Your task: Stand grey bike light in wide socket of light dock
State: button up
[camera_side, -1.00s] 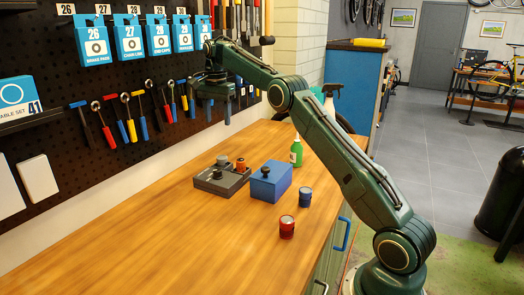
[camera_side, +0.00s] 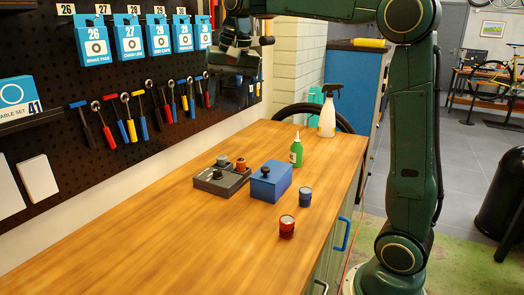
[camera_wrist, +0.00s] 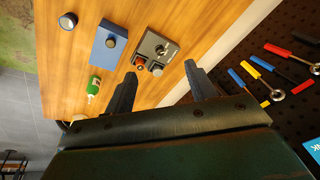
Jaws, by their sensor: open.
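The dark grey light dock (camera_side: 208,183) sits on the wooden bench, left of the blue box. A grey cylinder (camera_side: 222,160), which looks like the grey bike light, stands at its back edge beside an orange-red cylinder (camera_side: 240,164). I cannot tell which socket the grey one is in, or whether it is seated. A black knob stands nearer the front of the dock. In the wrist view the dock (camera_wrist: 147,43) and grey cylinder (camera_wrist: 156,70) lie beyond my fingertips. My gripper (camera_wrist: 162,69) is open and empty, high above the bench near the pegboard.
A blue box (camera_side: 272,188) with a black knob is right of the dock. A blue cylinder (camera_side: 305,197) and a red one (camera_side: 287,228) stand near the bench's right edge. A green bottle (camera_side: 296,153) and white spray bottle (camera_side: 327,118) stand behind. The bench's front left is clear.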

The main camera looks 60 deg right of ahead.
jog(key=s+a+f+n+t, duration=0.1)
jog(key=s+a+f+n, duration=0.2)
jog(key=s, duration=0.5)
jog(key=s+a+f+n+t, duration=0.1)
jog(key=s+a+f+n, duration=0.1)
jog(key=s, duration=0.6)
jog(key=s+a+f+n, duration=0.3)
jog(key=s+f, duration=0.3)
jog(key=s, duration=0.2)
jog(key=shift+a+n+t+y, duration=0.3)
jog(key=shift+n+t, duration=0.1)
jog(key=shift+n, duration=0.1)
jog(key=shift+s, duration=0.1)
jog(key=shift+c, duration=0.6)
